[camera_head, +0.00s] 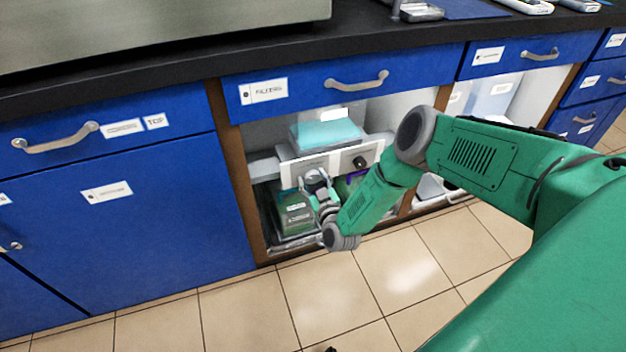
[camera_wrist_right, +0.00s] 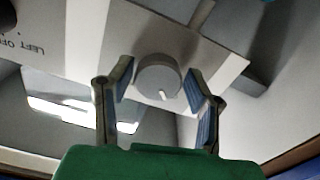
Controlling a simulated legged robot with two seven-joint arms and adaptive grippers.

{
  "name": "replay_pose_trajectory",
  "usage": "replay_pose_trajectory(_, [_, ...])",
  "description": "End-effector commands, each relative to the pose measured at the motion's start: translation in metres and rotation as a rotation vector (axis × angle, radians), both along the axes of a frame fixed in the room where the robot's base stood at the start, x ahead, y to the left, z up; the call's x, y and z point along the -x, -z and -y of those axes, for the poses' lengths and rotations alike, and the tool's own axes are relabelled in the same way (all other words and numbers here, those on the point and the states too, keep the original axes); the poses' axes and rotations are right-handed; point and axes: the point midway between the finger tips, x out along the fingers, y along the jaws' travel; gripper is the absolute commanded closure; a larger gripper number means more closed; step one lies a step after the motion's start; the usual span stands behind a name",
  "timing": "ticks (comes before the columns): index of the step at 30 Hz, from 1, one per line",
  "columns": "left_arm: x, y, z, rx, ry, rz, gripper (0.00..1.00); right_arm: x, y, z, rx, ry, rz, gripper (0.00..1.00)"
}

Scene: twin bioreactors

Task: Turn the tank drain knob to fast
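A grey round knob (camera_wrist_right: 158,76) with a white mark sits on a pale panel (camera_wrist_right: 215,52) in the right wrist view. My right gripper (camera_wrist_right: 160,68) is open, with one finger on each side of this knob and a small gap visible at both sides. In the head view my right gripper (camera_head: 318,184) is at the left part of the white control panel (camera_head: 337,160) inside the open cabinet bay, and it hides the grey knob. A dark knob (camera_head: 360,162) is on the same panel, farther right. My left gripper is not in view.
A clear tank with teal content (camera_head: 326,133) stands behind the panel, and a green-tinted container (camera_head: 293,215) is below it. Blue drawers (camera_head: 345,82) and the dark counter bound the bay above. A brown post (camera_head: 236,185) borders it at left. The tiled floor in front is clear.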

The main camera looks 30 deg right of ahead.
Motion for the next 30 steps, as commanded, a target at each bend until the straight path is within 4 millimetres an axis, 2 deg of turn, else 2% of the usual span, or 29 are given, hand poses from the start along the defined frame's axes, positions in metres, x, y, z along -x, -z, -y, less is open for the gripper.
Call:
replay_pose_trajectory(1, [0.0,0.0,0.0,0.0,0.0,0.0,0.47,0.0,0.0,0.0,-0.001,0.0,0.0,0.77])
replay_pose_trajectory(2, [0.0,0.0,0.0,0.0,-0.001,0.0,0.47,0.0,0.001,0.0,-0.001,0.0,0.0,0.88])
replay_pose_trajectory(3, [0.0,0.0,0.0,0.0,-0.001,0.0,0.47,0.0,0.001,0.0,-0.002,-0.001,0.0,0.92])
replay_pose_trajectory(17, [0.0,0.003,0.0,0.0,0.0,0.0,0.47,0.0,0.003,0.0,-0.083,-0.002,0.015,0.92])
replay_pose_trajectory(30, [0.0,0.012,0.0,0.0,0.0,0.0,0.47,0.001,0.005,0.0,-0.441,-0.001,0.098,0.92])
